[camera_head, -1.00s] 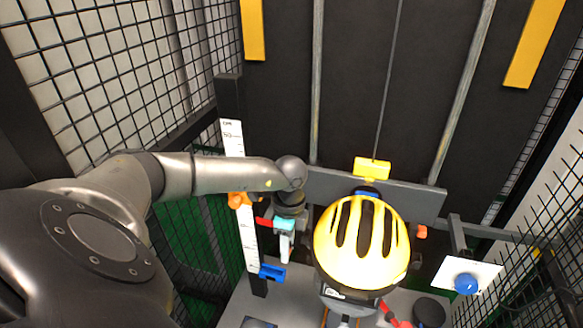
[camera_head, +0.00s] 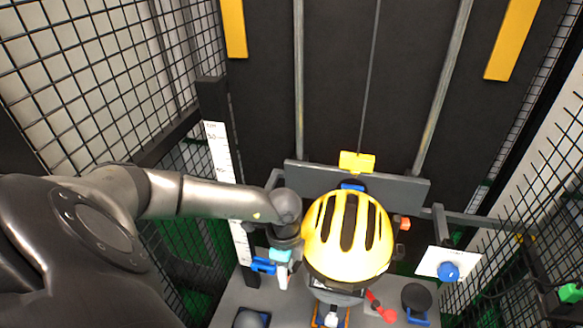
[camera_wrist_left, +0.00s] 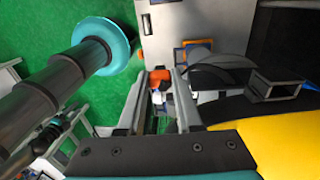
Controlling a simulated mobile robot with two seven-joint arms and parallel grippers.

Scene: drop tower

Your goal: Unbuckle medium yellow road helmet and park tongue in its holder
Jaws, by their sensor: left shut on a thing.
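The yellow helmet (camera_head: 328,220) with dark vents sits upright on a stand in the head view. Part of its yellow shell (camera_wrist_left: 285,140) fills the lower right of the left wrist view. My left gripper (camera_head: 283,278) hangs close beside the helmet's left side, low down. In the left wrist view the fingers (camera_wrist_left: 160,84) are shut on a small orange-red piece (camera_wrist_left: 160,76), likely the buckle tongue. A pale piece shows just below it between the fingers. The strap, the buckle body and the tongue holder cannot be clearly made out. My right gripper is not in view.
A white scale post (camera_head: 218,150) with a blue slider (camera_head: 263,265) stands left of the helmet. A yellow block (camera_head: 357,161) hangs behind it. A blue button (camera_head: 448,271) on a white plate and a red piece (camera_head: 380,306) lie to the right. Mesh walls enclose both sides.

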